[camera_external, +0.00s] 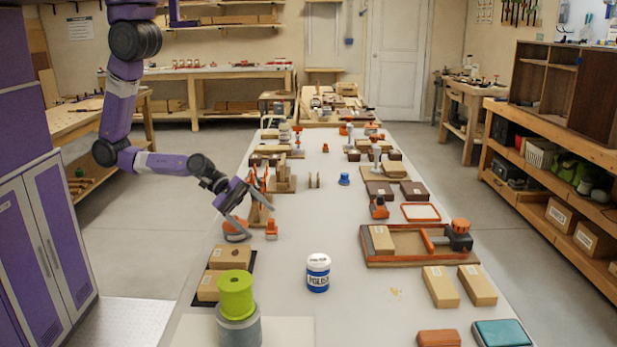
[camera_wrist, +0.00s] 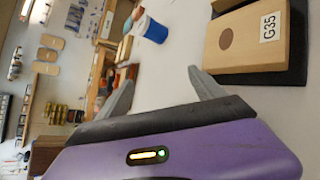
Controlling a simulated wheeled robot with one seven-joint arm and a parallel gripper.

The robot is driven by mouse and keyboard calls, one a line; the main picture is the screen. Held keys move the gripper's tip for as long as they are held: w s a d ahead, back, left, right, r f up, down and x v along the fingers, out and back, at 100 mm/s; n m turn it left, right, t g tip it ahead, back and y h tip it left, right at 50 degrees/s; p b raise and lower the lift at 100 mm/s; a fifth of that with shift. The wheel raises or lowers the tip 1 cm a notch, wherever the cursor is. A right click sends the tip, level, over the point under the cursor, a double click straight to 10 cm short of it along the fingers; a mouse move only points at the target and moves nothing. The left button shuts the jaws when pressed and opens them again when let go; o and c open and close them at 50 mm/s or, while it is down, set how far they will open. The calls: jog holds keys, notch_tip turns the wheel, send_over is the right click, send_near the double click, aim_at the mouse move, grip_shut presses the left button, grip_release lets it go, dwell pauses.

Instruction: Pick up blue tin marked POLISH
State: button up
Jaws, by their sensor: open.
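The blue tin marked POLISH (camera_external: 318,274) stands upright on the pale bench top in the external view, with a white lid and a white band. My gripper (camera_external: 259,220) is to the left of it and farther back, above the bench's left edge, apart from the tin. Its two grey fingers are spread and empty, also in the wrist view (camera_wrist: 162,78). A blue and white object (camera_wrist: 153,31) shows beyond the fingers in the wrist view. I cannot tell whether it is the tin, as no label is readable.
A green spool (camera_external: 236,295) on a grey cylinder stands left of the tin. Wooden blocks (camera_external: 231,257) lie on a black mat, and a block marked G35 (camera_wrist: 240,43) shows in the wrist view. A wooden tray (camera_external: 385,261) is to the right. Bench surface around the tin is clear.

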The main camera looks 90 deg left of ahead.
aim_at(325, 274)
jog(key=w+d+f+n, duration=0.1)
jog(key=w+d, duration=0.1)
jog(key=w+d+h, duration=0.1)
jog(key=w+d, duration=0.1)
jog(key=w+d+f+n+g, duration=0.1)
jog(key=w+d, duration=0.1)
jog(key=w, duration=0.1)
jog(key=shift+w+f+n+h+b, duration=0.1)
jog(key=shift+f+n+h+b, duration=0.2)
jog(key=w+d+n, duration=0.1)
jog(key=w+d, duration=0.1)
jog(key=w+d+n+g+h, duration=0.1)
jog(key=w+d, duration=0.2)
jog(key=w+d+n, duration=0.1)
jog(key=w+d, duration=0.1)
jog(key=d, duration=0.1)
jog(key=shift+w+r+g+h+b, duration=0.2)
jog(key=shift+r+g+h+b, duration=0.1)
jog(key=shift+g, duration=0.1)
jog(key=shift+x, duration=1.85)
jog(key=shift+r+x, duration=0.15)
jog(key=shift+x, duration=0.95)
jog(key=shift+r+x, duration=0.15)
jog(key=shift+x, duration=0.9)
jog(key=shift+d, duration=0.1)
jog(key=c, duration=1.6)
jog(key=shift+c, duration=0.5)
jog(key=shift+r, duration=0.2)
